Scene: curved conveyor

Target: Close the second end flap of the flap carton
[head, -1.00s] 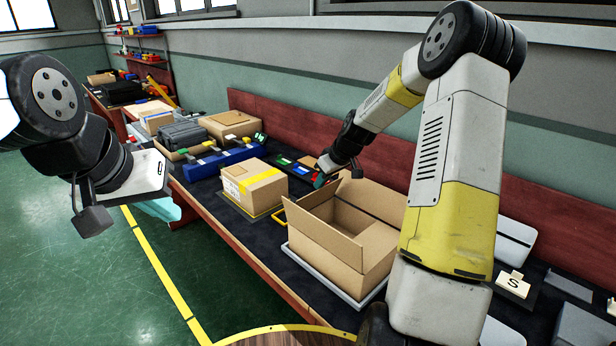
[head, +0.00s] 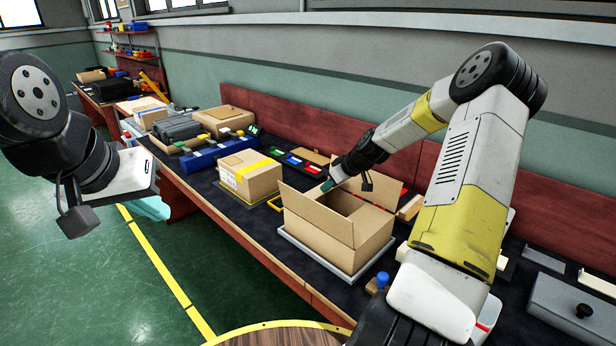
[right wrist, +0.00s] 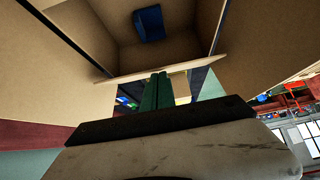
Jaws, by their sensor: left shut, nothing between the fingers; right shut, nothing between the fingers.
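The flap carton (head: 318,241) stands open-topped on a pale tray. Its near long flap (head: 312,215) and far long flap (head: 383,188) stick up and outward. My right gripper (head: 328,185) is shut and empty at the carton's far-left end, over the opening. In the right wrist view its green fingers (right wrist: 157,92) are at the edge of an end flap (right wrist: 160,70), seen nearly edge-on; I cannot tell whether they touch. A blue item (right wrist: 149,23) lies inside the carton. My left gripper (head: 153,207) is shut and empty, out over the floor at left.
Coloured blocks (head: 296,160) lie behind. A blue-topped piece (head: 382,280) and a grey box (head: 570,312) lie right. The floor at left is clear.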

